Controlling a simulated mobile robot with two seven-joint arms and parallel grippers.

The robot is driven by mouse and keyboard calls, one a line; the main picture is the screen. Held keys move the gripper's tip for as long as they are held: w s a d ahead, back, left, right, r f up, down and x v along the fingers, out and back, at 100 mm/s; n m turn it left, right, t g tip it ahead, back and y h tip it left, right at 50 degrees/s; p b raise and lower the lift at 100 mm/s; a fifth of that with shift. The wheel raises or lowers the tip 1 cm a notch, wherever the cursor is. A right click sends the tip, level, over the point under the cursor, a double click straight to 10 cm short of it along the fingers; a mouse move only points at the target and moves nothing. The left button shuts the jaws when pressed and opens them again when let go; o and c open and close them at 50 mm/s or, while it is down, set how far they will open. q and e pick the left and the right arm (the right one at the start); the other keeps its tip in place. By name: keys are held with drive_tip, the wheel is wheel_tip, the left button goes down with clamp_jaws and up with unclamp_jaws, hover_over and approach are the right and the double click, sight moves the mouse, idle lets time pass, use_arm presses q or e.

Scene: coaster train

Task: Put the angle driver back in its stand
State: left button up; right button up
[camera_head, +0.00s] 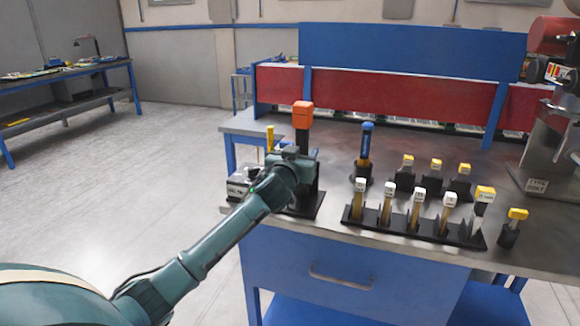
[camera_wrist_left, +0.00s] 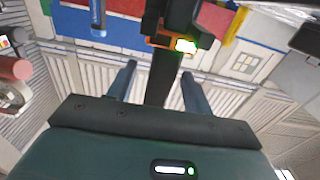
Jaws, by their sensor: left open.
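The angle driver (camera_head: 303,108) stands upright near the left end of the workbench, with an orange block on top and a dark body below. A black stand (camera_head: 309,208) shows beneath it, and my gripper hides much of the lower body. My left gripper (camera_head: 301,158) is at the driver's dark body. In the left wrist view, its two open fingers (camera_wrist_left: 158,72) lie on either side of the dark body (camera_wrist_left: 163,80), with visible gaps. An orange band and a lit green light (camera_wrist_left: 186,46) show above. Whether the driver is fully seated cannot be told. My right gripper is not in view.
A blue-topped tool (camera_head: 366,145) stands in its own black holder to the right. A black rack (camera_head: 405,229) holds several yellow-and-white-topped pieces along the front, with more holders behind. A labelled grey machine (camera_head: 545,150) stands at the right. A small labelled box (camera_head: 238,188) sits left of the stand.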

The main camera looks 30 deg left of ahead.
use_arm(q)
drive_tip(key=v, duration=1.2)
drive_tip(key=shift+s+b, duration=0.3)
drive_tip(key=shift+b, duration=0.15)
